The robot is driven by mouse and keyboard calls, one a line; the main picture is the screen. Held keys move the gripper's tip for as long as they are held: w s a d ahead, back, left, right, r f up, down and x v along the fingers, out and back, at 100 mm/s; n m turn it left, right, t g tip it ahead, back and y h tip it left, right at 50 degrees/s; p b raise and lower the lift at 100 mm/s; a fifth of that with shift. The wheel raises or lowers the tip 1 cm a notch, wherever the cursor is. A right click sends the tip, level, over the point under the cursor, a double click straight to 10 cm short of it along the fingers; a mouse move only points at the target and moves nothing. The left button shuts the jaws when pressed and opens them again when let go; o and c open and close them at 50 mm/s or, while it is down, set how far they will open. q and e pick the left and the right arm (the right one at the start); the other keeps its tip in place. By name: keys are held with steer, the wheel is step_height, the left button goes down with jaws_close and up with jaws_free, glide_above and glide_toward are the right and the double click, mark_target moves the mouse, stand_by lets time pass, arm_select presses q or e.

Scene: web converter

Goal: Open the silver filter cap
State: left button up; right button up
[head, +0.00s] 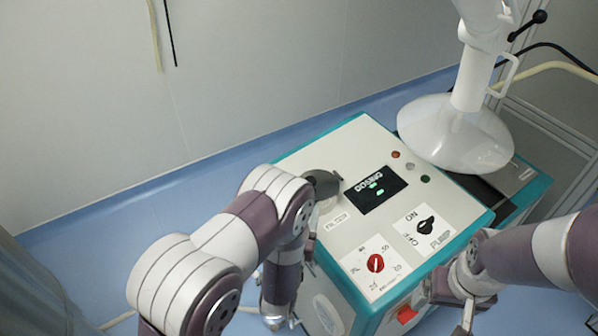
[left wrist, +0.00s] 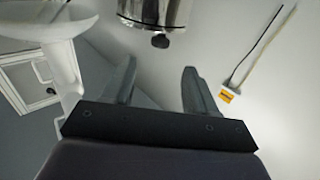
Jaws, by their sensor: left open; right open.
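The silver filter cap (head: 322,186) is on the upper left of the machine's white panel in the head view, partly hidden behind my left arm. In the left wrist view a shiny silver cylinder with a dark knob, apparently the filter cap (left wrist: 158,14), is cut off by the top edge. My left gripper (left wrist: 158,88) is open there, with nothing between its fingers and the silver part beyond them. In the head view my left arm hangs down beside the machine's left side. My right gripper (head: 464,300) is open at the machine's front right, near the lower edge; its fingertips are hard to see.
The teal-edged machine (head: 365,118) carries a dark display (head: 375,190), a black pump switch (head: 425,226) and a red dial (head: 376,263). A white funnel-shaped part (head: 455,133) stands at its back right. A wall rises behind; blue floor lies at left.

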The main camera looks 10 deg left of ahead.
mark_target(310, 180)
arm_select(q)
steer(key=w+p, duration=0.1)
steer(key=w, duration=1)
steer(key=shift+w+p, duration=0.15)
steer(key=shift+p, duration=0.25)
jaws_close()
